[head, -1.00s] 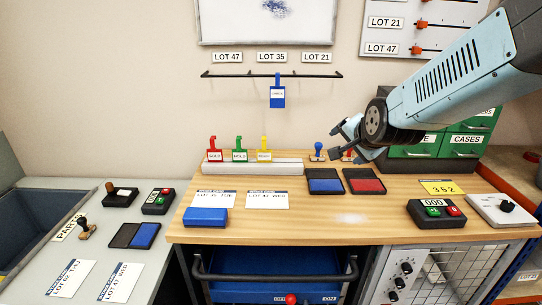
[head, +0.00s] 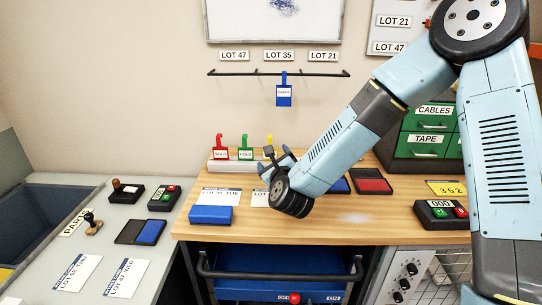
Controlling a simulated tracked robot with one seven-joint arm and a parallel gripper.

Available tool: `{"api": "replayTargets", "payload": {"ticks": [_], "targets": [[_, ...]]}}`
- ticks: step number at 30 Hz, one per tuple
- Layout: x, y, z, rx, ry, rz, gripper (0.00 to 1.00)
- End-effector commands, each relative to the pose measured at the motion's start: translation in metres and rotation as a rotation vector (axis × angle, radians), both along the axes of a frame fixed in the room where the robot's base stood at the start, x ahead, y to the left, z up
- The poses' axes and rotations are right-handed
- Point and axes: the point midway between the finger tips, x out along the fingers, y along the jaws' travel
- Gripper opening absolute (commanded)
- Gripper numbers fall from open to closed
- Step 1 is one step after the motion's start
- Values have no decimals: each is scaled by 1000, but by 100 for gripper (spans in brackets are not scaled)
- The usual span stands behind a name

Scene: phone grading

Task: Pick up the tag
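Three upright tags stand in a pale rack at the back of the wooden bench: a red tag (head: 221,148) marked SOLD, a green tag (head: 245,148) marked HOLD, and a yellow tag (head: 270,143) partly hidden by my gripper. A blue tag (head: 283,95) hangs from the middle of the black wall rail. My gripper (head: 272,158) is in front of the rack's right part, close to the yellow tag. Its fingers look apart with nothing visibly held. Whether it touches the yellow tag cannot be told.
The rack (head: 222,166) is low. A blue box (head: 211,215) and paper cards lie in front of it. Red (head: 372,181) and blue ink pads lie right of my gripper, the blue one partly hidden. Green drawers (head: 426,145) stand at the back right. Bare wood shows front right.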

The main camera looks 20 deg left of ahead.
Motion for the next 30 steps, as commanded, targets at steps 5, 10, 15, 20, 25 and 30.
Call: {"api": "replayTargets", "payload": {"ticks": [5, 10, 15, 20, 25, 30], "targets": [[-10, 11, -17, 278, 68, -98, 87], [-18, 13, -26, 476, 106, -178, 87], [-21, 13, -29, 571, 118, -219, 87], [-9, 15, -29, 592, 117, -230, 87], [20, 23, -29, 591, 117, -229, 87], [46, 29, -30, 590, 119, -228, 87]]}}
